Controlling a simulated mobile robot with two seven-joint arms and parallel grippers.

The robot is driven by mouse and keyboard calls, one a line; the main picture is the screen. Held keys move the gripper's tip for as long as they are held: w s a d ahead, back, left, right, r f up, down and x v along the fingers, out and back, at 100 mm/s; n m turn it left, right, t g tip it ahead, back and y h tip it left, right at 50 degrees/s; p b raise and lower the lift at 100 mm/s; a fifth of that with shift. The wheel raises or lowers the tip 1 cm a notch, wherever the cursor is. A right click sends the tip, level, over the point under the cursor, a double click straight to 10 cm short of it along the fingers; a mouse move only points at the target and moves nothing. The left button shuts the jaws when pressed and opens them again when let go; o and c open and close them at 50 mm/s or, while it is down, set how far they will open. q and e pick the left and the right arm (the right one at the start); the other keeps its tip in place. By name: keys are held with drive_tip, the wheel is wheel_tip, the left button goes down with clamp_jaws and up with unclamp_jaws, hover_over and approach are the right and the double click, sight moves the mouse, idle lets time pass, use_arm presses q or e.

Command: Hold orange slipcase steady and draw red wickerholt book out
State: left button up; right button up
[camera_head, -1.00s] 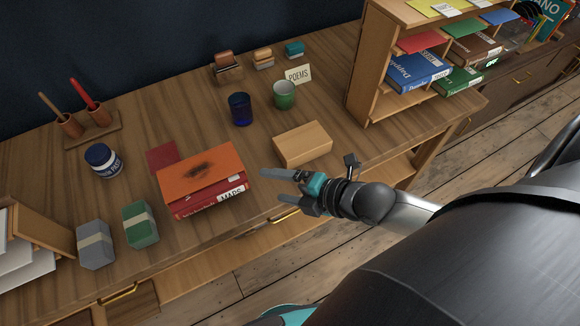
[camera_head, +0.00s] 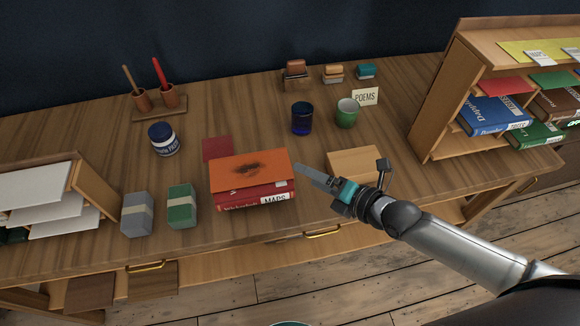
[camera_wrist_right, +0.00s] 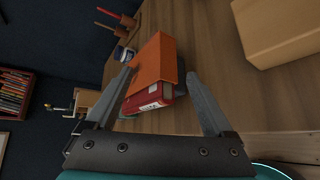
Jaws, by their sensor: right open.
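The orange slipcase (camera_head: 240,172) with a dark smudge on top lies on the wooden desk. The red Wickerholt book (camera_head: 240,203) shows at its front side, with a white "MAPS" label at the right end. My right gripper (camera_head: 320,180) is open and empty, just right of the slipcase, fingers pointing toward it. In the right wrist view the slipcase (camera_wrist_right: 155,58) and red book (camera_wrist_right: 150,98) appear between the two spread fingers; contact cannot be told. My left gripper is not in view.
A tan box (camera_head: 355,163) stands close behind my right gripper. Blue (camera_head: 302,117) and green (camera_head: 347,114) cups stand farther back.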

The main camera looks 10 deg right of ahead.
sight(289, 166)
drive_tip(key=b+x, duration=0.1)
drive_tip(key=x, duration=0.7)
drive_tip(key=shift+a, duration=0.1)
drive_tip(key=c, duration=1.3)
idle(0.4)
